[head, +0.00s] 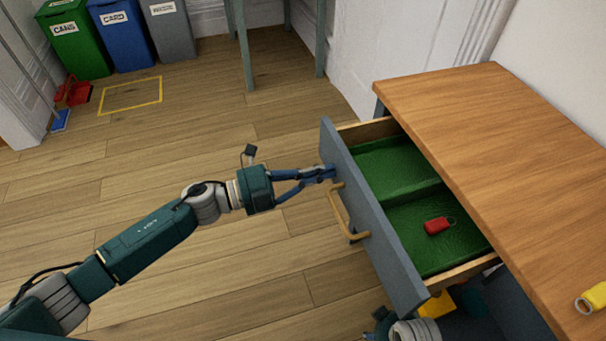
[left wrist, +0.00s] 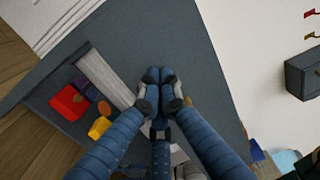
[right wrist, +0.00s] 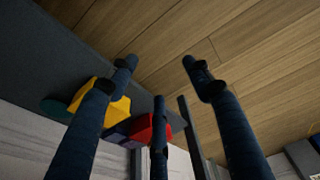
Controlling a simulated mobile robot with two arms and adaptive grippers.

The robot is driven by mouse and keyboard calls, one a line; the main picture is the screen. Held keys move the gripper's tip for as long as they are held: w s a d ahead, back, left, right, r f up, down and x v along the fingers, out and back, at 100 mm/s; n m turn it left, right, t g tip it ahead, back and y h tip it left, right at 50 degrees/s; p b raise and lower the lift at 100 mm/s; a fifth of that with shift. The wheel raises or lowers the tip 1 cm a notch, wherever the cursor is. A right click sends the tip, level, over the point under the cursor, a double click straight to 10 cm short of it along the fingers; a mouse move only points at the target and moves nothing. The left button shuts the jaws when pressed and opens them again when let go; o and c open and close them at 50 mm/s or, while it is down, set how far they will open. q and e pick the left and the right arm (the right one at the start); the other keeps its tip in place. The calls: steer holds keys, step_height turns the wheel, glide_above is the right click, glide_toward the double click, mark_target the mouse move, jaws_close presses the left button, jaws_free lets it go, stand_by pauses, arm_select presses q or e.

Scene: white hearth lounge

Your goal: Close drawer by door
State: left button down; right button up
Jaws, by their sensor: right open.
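The drawer (head: 365,215), with a grey-blue front and green lining, stands pulled out from the wooden-topped cabinet (head: 480,130). A brass handle (head: 340,208) is on its front. A red tag-like item (head: 437,225) lies inside. My left gripper (head: 331,172) is at the drawer front, beyond the handle; its fingertips meet in the left wrist view (left wrist: 160,75), against or very close to a grey face. I see nothing between them. My right gripper (right wrist: 160,64) is open and empty, low beside the drawer's near end; the head view hides most of it.
A yellow object (head: 437,304) shows below the drawer; red and yellow objects also show in the left wrist view (left wrist: 69,101). A yellow roll (head: 592,298) lies on the cabinet top. Bins (head: 122,35) stand at the far left. The floor left of the drawer is clear.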

arm_select(q)
glide_toward(388, 161)
steer(key=x, duration=0.3)
steer(key=r+b+x, duration=0.1)
steer(key=x, duration=0.2)
steer(key=r+b+x, duration=0.1)
steer(key=x, duration=0.2)
steer(key=shift+d+r, duration=0.1)
steer(key=shift+r, duration=0.05)
steer(key=shift+w+d, duration=0.15)
steer(key=shift+d, duration=0.2)
steer(key=shift+r, duration=0.2)
arm_select(e)
step_height(388, 161, up, 9)
steer(key=w, duration=0.1)
steer(key=shift+a+f+t, duration=0.2)
steer(key=shift+a+t, duration=0.1)
steer(key=shift+a, duration=0.05)
